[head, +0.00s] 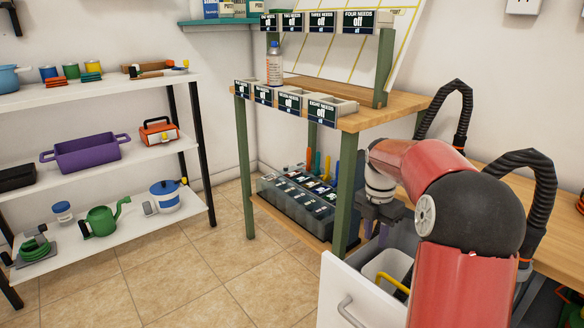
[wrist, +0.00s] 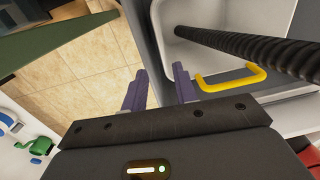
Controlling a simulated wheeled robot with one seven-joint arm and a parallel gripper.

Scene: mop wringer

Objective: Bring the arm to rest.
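My arm is bent at the right of the head view, with my gripper (head: 378,228) pointing down over the open white drawer (head: 358,298). In the wrist view my gripper (wrist: 160,75) shows two purple fingers standing apart with nothing between them. The drawer holds a pale bin (head: 388,264) with a yellow handle (wrist: 232,78), just right of the fingers in the wrist view. The fingertips are partly hidden in the head view, and I see no contact with the bin.
A wooden workbench (head: 412,101) with green legs stands close behind my gripper, with labelled bins (head: 318,108) and a bottle (head: 274,65) on it. A compartmented tray (head: 296,207) sits on its lower shelf. White shelves (head: 142,150) stand left. The tiled floor (head: 190,282) between is clear.

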